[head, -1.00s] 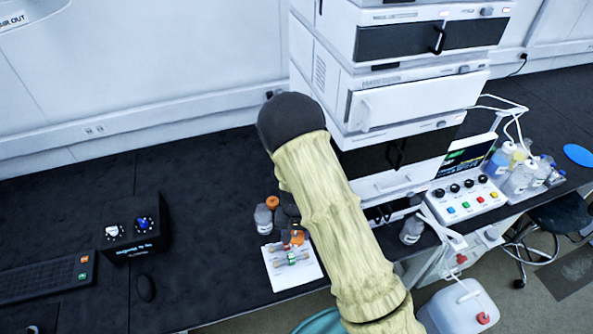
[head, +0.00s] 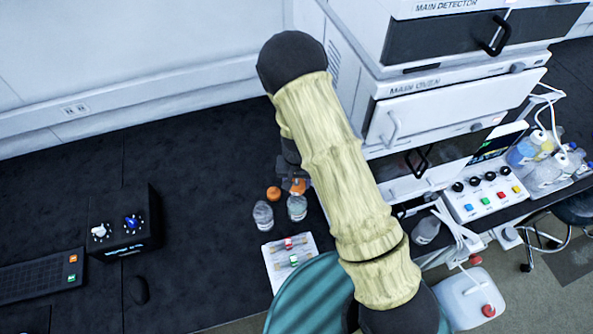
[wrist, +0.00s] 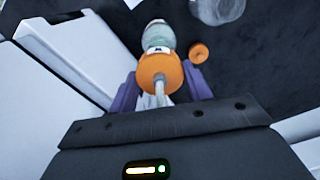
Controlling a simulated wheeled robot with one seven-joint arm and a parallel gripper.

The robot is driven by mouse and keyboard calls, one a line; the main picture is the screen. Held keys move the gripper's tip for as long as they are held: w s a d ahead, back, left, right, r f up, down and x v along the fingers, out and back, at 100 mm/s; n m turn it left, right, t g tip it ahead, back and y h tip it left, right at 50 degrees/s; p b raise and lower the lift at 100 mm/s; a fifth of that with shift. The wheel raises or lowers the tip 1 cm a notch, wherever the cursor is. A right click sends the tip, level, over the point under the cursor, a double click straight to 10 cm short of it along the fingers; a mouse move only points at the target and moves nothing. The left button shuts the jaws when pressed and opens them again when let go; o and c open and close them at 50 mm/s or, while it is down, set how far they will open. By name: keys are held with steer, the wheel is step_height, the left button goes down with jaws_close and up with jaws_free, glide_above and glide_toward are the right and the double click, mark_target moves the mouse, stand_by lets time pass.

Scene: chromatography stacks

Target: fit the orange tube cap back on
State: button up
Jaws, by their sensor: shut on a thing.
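My gripper (wrist: 159,80) is shut on an orange tube cap (wrist: 158,68), with a pale tube rising from its top. The purple fingers stand on either side of it. In the head view the held cap (head: 298,185) shows just above a clear bottle (head: 297,208), partly hidden by my wrist and arm. In the wrist view that bottle (wrist: 157,33) appears directly past the cap, roughly in line with it. I cannot tell whether cap and bottle touch. A loose orange cap (head: 273,193) lies on the black bench to the left; it also shows in the wrist view (wrist: 200,51).
A second clear bottle (head: 263,216) stands just left of the first; a white mat (head: 275,268) with small fittings lies in front. The white instrument stack (head: 410,115) rises close on the right. A black knob box (head: 125,225) stands left, with clear bench between.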

mark_target(297, 189)
steer(key=shift+d, duration=0.1)
stand_by(0.3)
steer(key=shift+f+b, duration=1.75)
steer(key=shift+f, duration=0.4)
steer(key=shift+f, duration=0.1)
steer(key=shift+f+b, duration=0.75)
steer(key=shift+f, duration=0.1)
steer(key=shift+s+f, duration=0.1)
steer(key=shift+f+b, duration=0.35)
